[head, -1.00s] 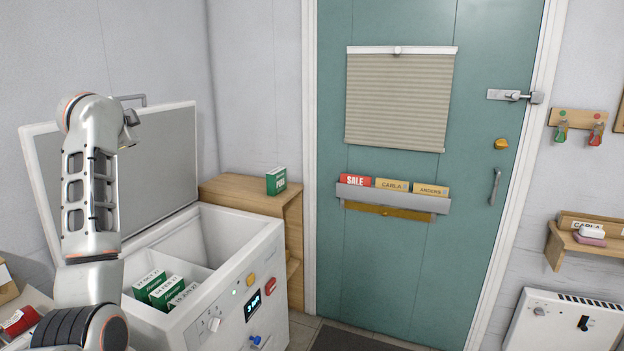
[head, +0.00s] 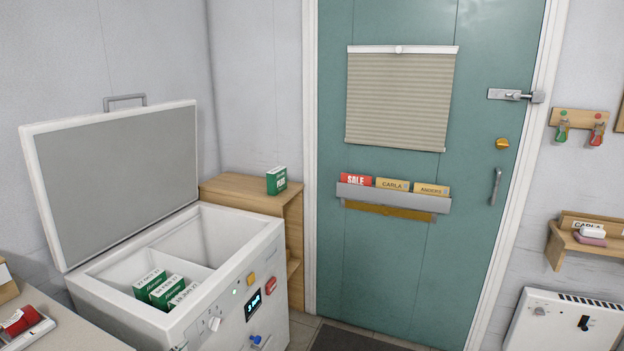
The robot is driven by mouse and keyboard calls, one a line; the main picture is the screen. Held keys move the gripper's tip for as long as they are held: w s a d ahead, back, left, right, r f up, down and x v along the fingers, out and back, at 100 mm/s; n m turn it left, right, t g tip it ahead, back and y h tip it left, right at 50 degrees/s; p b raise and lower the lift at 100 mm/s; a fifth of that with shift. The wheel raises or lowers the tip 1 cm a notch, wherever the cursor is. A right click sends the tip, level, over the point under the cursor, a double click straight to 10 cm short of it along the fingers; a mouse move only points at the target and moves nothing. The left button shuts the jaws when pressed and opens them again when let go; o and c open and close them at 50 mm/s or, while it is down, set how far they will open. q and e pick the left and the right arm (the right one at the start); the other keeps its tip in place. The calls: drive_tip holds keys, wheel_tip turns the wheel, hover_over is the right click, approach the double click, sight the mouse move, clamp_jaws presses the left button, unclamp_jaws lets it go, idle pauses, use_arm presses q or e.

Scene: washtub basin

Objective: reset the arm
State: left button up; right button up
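Neither of my arms nor grippers is in the head view now. The white chest (head: 240,262) at the lower left stands with its lid (head: 120,175) raised. Several green-and-white boxes (head: 160,288) lie in its near compartment. The other compartment (head: 203,240) looks empty where I can see into it. A green box (head: 277,180) stands upright on the wooden shelf unit (head: 238,193) behind the chest.
A teal door (head: 400,270) with a blind (head: 398,100) and a card holder (head: 392,196) is shut. A counter (head: 75,330) with red items is at the lower left. A white heater (head: 560,320) and small wall shelf (head: 590,245) are at the right.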

use_arm(q)
drive_tip(key=s+d+f+n+h, duration=0.1)
drive_tip(key=s+d+f, duration=0.2)
drive_tip(key=s, duration=0.6)
drive_tip(key=s+d+f+n+g+h, duration=0.1)
drive_tip(key=s+d+f, duration=0.3)
drive_tip(key=s, duration=0.5)
drive_tip(key=s+d+f+n+h, duration=0.1)
drive_tip(key=s+d+f, duration=0.2)
drive_tip(key=s, duration=0.6)
wheel_tip(320, 180, down, 2)
drive_tip(key=shift+d+f+n+g, duration=0.1)
drive_tip(key=shift+d+n+g, duration=0.1)
drive_tip(key=shift+n+g, duration=0.1)
